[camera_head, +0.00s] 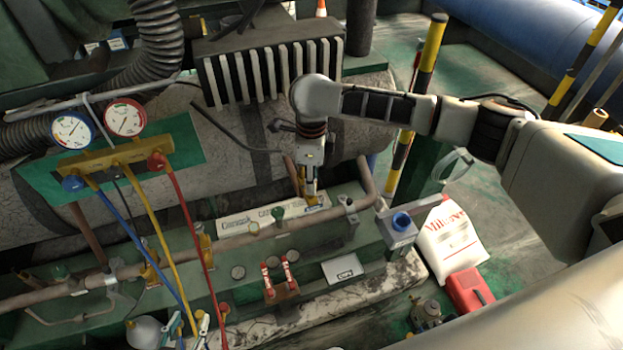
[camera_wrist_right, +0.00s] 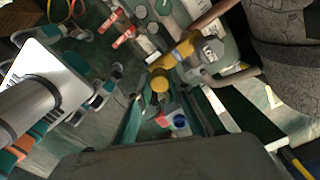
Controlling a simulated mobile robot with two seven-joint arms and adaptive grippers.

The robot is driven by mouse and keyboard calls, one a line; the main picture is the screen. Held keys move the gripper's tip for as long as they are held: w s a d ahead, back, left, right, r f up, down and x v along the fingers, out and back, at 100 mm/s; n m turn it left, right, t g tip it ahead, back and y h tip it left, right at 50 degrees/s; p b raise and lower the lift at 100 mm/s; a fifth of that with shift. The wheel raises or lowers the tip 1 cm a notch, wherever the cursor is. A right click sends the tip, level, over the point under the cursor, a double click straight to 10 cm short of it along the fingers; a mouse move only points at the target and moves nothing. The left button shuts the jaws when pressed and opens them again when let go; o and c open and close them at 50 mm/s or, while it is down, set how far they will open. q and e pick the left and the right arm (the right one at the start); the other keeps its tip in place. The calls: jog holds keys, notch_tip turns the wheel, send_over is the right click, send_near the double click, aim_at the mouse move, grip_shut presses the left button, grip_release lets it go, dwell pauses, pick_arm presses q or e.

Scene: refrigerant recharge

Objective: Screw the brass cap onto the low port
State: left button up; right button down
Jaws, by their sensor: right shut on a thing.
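My right gripper (camera_head: 312,190) comes down from above onto a brass fitting (camera_head: 318,201) at the right end of the pipework. In the right wrist view, the gripper (camera_wrist_right: 159,97) is shut on the round brass cap (camera_wrist_right: 160,81). The cap is right at a yellow brass port valve (camera_wrist_right: 184,48) with a small white label tag (camera_wrist_right: 211,49). I cannot tell whether the cap touches the port or is threaded on it. My fingers hide part of the port in the head view. My left gripper is not in view.
Two gauges (camera_head: 125,117) on a yellow manifold with blue, yellow and red hoses stand at left. Red-handled valves (camera_head: 289,273) sit on the bench front.

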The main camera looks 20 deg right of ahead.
dwell(0.4)
jog(key=shift+p, duration=0.45)
jog(key=shift+p, duration=0.5)
jog(key=shift+f+b, duration=0.45)
jog(key=shift+f, duration=0.6)
dwell(1.1)
